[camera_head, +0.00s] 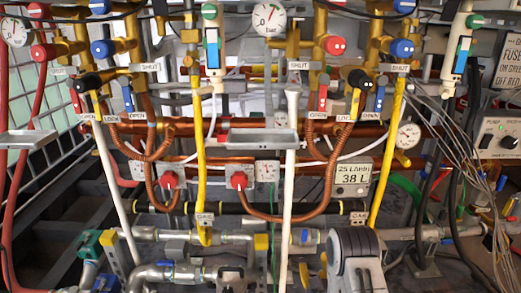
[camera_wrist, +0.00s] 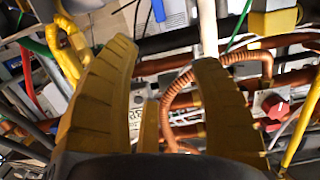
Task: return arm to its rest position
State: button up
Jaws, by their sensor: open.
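My gripper (camera_wrist: 165,54) shows in the wrist view as two yellow ribbed fingers spread apart. Nothing is held between them. Behind the gap lie a copper corrugated hose (camera_wrist: 180,90) and dark and copper pipes. A white pipe (camera_wrist: 207,25) rises behind the right fingertip; I cannot tell how close it is. In the head view, a grey and white part of my arm (camera_head: 352,258) stands at the bottom, right of centre, in front of the lower pipes. My fingers are not clearly visible there.
A dense wall of pipework stands ahead. It has yellow gas pipes (camera_head: 201,150), white pipes (camera_head: 288,180), a flow display (camera_head: 353,177), a pressure gauge (camera_head: 269,18) and red knobs (camera_head: 238,180). Loose grey wires (camera_head: 455,150) hang at right. A small grey shelf (camera_head: 262,137) juts out mid-picture.

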jog(key=s+r+g+p, duration=0.3)
jog(key=r+p, duration=0.5)
jog(key=r, duration=0.8)
jog(key=s+r+g+p, duration=0.25)
jog(key=r+p, duration=0.65)
jog(key=r, duration=0.7)
jog(key=s+r+g+p, duration=0.4)
jog(key=s+r+p, duration=0.4)
jog(key=s+r, duration=0.3)
jog(key=s+r+g+p, duration=0.3)
jog(key=s+r+p, duration=0.5)
jog(key=s, duration=1)
notch_tip(320, 180, up, 4)
jog(key=shift+s+r+g, duration=0.15)
jog(key=shift+s+g, duration=0.2)
